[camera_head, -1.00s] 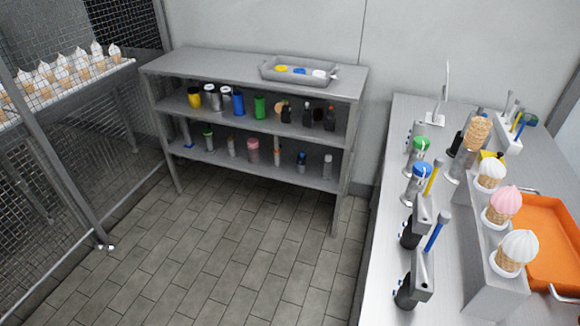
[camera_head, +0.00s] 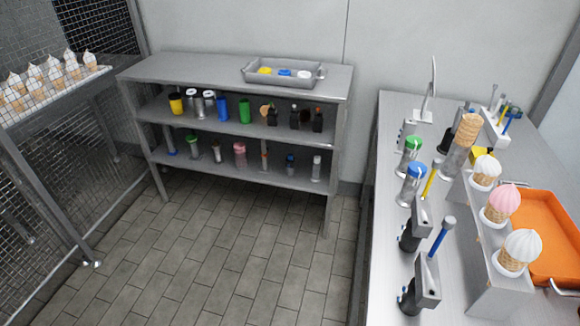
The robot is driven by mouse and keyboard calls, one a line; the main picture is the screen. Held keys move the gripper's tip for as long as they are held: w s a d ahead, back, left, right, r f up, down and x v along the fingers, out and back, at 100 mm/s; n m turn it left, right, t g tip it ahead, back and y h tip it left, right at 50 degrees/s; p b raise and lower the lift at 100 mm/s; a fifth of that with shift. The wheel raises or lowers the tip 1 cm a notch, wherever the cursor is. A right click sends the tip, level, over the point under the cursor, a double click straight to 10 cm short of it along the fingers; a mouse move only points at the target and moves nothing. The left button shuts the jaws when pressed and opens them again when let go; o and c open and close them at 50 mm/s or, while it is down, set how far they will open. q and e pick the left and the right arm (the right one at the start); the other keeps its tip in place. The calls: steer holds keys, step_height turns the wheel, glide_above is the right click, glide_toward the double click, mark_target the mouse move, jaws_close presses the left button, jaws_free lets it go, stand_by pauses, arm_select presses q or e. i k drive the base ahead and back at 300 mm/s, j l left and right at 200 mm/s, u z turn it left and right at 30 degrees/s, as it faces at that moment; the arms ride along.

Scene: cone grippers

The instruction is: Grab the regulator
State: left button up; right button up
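I cannot tell for sure which thing is the regulator. On the counter at right stand two black-and-grey devices (camera_head: 416,228), the nearer one (camera_head: 420,288) at the counter's front left. Behind them are a clear canister with a blue top (camera_head: 413,182) and one with a green top (camera_head: 409,152). A shelf rack (camera_head: 226,87) against the back wall holds several coloured bottles and jars on two levels. Neither of my grippers is in view.
The counter (camera_head: 385,265) also bears a cone stand (camera_head: 497,285) with three filled cones, a cone stack (camera_head: 466,132) and an orange tray (camera_head: 548,225). A grey tray (camera_head: 284,72) sits on the rack. A mesh fence (camera_head: 50,170) is at left; the tiled floor (camera_head: 230,260) is clear.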

mark_target(289, 164)
steer(key=i+j+z, duration=0.1)
steer(key=j, duration=0.2)
steer(key=i+j+z, duration=0.1)
steer(key=j, duration=0.25)
steer(key=i+j+z, duration=0.1)
steer(key=i+j, duration=0.15)
steer(key=i+j+z, duration=0.1)
steer(key=j, duration=0.3)
steer(key=i+j+z, duration=0.1)
steer(key=j, duration=0.25)
